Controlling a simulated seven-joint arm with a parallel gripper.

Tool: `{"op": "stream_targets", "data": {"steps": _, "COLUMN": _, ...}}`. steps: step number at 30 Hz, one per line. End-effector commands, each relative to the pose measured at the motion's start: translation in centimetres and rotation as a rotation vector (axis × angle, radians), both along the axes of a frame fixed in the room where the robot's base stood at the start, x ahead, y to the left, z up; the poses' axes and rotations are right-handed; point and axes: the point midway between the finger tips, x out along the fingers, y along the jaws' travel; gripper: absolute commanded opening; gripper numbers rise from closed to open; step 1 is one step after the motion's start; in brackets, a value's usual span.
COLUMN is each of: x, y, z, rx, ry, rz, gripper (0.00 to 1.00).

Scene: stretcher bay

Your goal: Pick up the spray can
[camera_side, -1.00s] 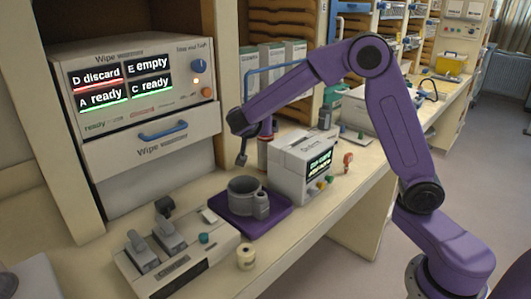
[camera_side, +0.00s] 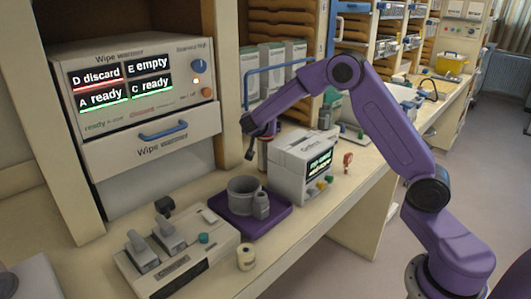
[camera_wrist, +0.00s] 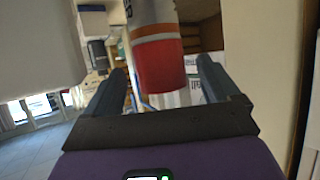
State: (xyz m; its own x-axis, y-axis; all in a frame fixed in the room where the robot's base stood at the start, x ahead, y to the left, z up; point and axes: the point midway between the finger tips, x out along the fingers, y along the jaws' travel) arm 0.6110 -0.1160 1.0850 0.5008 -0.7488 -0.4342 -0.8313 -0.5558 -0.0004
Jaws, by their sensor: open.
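The spray can (camera_wrist: 157,48) is a cylinder with red, orange and white-grey bands. In the wrist view it stands ahead of my gripper (camera_wrist: 165,85), within the space between the two dark fingers. Its far end is cut off by the frame's top edge. No contact between the fingers and the can is visible. In the side view the can (camera_side: 265,152) is mostly hidden behind my gripper (camera_side: 250,154), which is open and empty beside it, above the counter.
A white device with a screen (camera_side: 303,167) stands just right of the can. A purple tray (camera_side: 272,217) holding a grey pot (camera_side: 243,195) lies in front. The wipe warmer cabinet (camera_side: 145,85) is at left. A blue rail (camera_side: 290,70) is behind.

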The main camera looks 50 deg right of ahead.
Motion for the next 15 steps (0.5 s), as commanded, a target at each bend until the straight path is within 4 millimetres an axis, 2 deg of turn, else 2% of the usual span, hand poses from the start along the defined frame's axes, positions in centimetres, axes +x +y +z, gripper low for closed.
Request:
{"op": "stream_targets", "data": {"steps": 9, "x": 2.1, "y": -3.2, "z": -1.7, "rx": 0.001, "ry": 0.001, "rz": -0.002, "gripper": 0.89}}
{"op": "stream_targets", "data": {"steps": 15, "x": 2.6, "y": -3.9, "z": -2.0, "rx": 0.000, "ry": 0.001, "rz": -0.002, "gripper": 0.89}}
